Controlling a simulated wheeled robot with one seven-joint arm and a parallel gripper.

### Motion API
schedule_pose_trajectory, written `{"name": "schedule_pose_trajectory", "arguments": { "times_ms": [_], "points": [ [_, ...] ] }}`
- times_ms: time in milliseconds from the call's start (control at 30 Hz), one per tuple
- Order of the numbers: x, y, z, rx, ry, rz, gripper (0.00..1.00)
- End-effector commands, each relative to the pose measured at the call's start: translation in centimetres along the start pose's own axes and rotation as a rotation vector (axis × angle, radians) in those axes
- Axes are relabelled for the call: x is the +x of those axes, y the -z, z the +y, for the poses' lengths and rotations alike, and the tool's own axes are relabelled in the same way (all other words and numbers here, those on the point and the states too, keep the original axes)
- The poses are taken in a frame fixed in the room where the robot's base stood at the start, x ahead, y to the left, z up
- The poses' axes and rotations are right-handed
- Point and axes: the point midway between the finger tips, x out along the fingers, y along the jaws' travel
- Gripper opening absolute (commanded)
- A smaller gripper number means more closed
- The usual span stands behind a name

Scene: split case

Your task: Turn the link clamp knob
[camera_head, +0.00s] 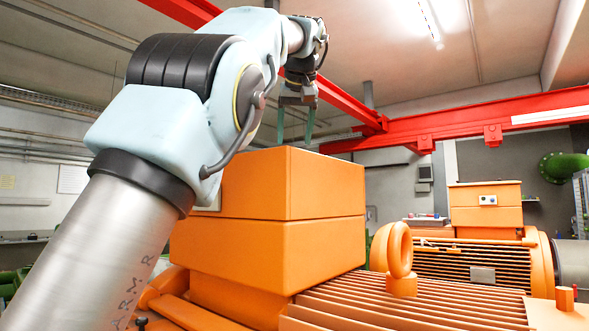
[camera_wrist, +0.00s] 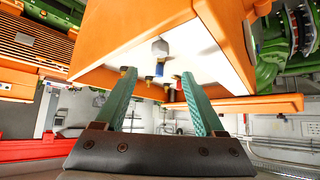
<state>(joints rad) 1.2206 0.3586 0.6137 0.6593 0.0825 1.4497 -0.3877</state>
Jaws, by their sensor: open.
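My gripper (camera_head: 296,135) is raised above the orange box (camera_head: 290,185) in the head view, pointing down. In the wrist view my gripper (camera_wrist: 157,74) has its two green fingers apart with nothing held between them. Beyond the fingertips is a pale panel (camera_wrist: 205,62) framed by orange walls. On it are a grey fitting (camera_wrist: 158,46) with a blue part (camera_wrist: 160,68) below it, a dark red-brown cylinder (camera_wrist: 172,93) and several small brass-coloured pieces. Which of these is the link clamp knob I cannot tell. The panel is hidden in the head view.
A ribbed orange motor housing (camera_head: 400,305) with an orange lifting ring (camera_head: 398,250) lies right of the box. A second orange machine (camera_head: 485,210) stands behind it. A red overhead beam (camera_head: 470,128) crosses the back. Open air surrounds my gripper above the box.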

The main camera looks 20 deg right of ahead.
Motion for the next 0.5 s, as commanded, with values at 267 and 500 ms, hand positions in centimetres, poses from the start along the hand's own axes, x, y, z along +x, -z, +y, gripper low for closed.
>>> {"name": "schedule_pose_trajectory", "arguments": {
  "times_ms": [267, 500],
  "points": [
    [4.9, -0.1, 0.0, 0.001, 0.003, -0.004, 0.71],
    [8.6, 0.0, 0.0, 0.001, 0.002, -0.003, 0.71]
  ]
}}
